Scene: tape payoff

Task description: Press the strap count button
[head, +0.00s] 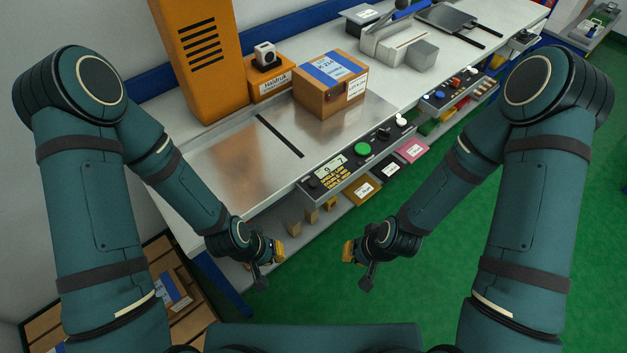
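A grey control panel (355,165) runs along the front edge of the bench. It carries a large round green button (362,149), black knobs and a display (328,167) that seems to read 9 and 7, with yellow lettering below it. I cannot read a label naming the strap count button. A second panel (455,89) further right has a blue button (439,94) and red and white controls. My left gripper (277,252) and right gripper (350,253) hang in front of the bench, below the panel and apart from it. Their fingers are too small to judge.
A cardboard box (330,88) with a blue label sits on the metal bench top, beside an orange machine (202,55). Cartons (180,291) lie at lower left. Green floor (420,285) is free between my arms.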

